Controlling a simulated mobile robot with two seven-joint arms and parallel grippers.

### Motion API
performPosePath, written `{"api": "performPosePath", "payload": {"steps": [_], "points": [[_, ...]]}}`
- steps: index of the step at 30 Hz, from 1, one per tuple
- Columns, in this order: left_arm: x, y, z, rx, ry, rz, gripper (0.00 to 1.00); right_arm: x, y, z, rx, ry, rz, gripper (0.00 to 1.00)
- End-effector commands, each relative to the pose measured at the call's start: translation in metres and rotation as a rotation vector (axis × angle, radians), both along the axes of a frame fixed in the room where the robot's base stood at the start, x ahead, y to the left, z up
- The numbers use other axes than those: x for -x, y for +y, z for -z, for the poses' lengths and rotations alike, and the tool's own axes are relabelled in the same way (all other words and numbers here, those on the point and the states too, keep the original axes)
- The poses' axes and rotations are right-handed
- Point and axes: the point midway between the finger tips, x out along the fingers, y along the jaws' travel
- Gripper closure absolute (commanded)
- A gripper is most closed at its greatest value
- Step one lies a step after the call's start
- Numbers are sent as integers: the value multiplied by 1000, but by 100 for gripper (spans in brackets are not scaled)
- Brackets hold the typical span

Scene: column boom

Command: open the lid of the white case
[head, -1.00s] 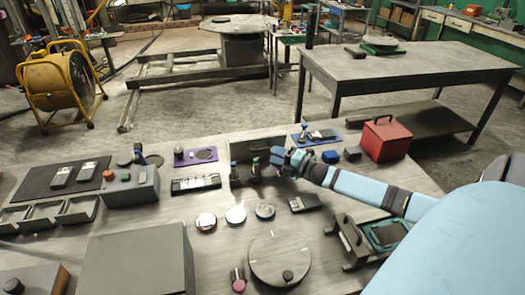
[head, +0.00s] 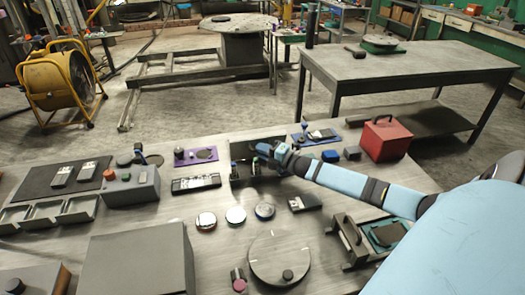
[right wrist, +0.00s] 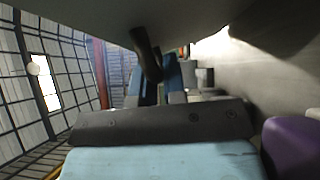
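No plainly white case shows. A grey, box-like case (head: 280,176) stands at the middle of the table in the head view, partly hidden by my right gripper. My right gripper (head: 249,162) is right at this case, its arm coming in from the right. In the right wrist view, a broad grey surface (right wrist: 200,20) fills the top, very close. A dark bar (right wrist: 147,52) hangs from it at the blue fingers of my right gripper (right wrist: 158,80). I cannot tell whether the fingers touch or grip the bar. My left gripper is not in view.
A red box (head: 386,140) stands to the right of the case. A purple mat (head: 207,153) and a control box (head: 130,188) lie to the left. Round discs (head: 236,214) and a turntable (head: 265,268) are in front. A large grey box (head: 140,260) fills the front left.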

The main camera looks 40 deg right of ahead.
Motion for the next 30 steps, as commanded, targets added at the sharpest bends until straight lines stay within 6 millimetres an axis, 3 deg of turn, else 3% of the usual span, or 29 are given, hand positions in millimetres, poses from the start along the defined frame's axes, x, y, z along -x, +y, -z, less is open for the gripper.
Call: {"api": "performPosePath", "payload": {"steps": [5,10,15,24,25,28,30], "points": [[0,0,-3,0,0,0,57,-1,-1,-3,-4,7,-1,100],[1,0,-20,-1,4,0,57,-10,-6,-16,-47,93,-1,100],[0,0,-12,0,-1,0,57,-26,-15,-22,-53,100,2,100],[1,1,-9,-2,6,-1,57,-27,-16,-24,-53,101,1,100],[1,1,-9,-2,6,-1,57,-27,-16,-24,-53,101,1,86],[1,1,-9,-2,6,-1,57,-27,-16,-24,-54,101,1,63],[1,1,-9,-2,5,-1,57,-27,-16,-24,-54,101,1,63]]}}
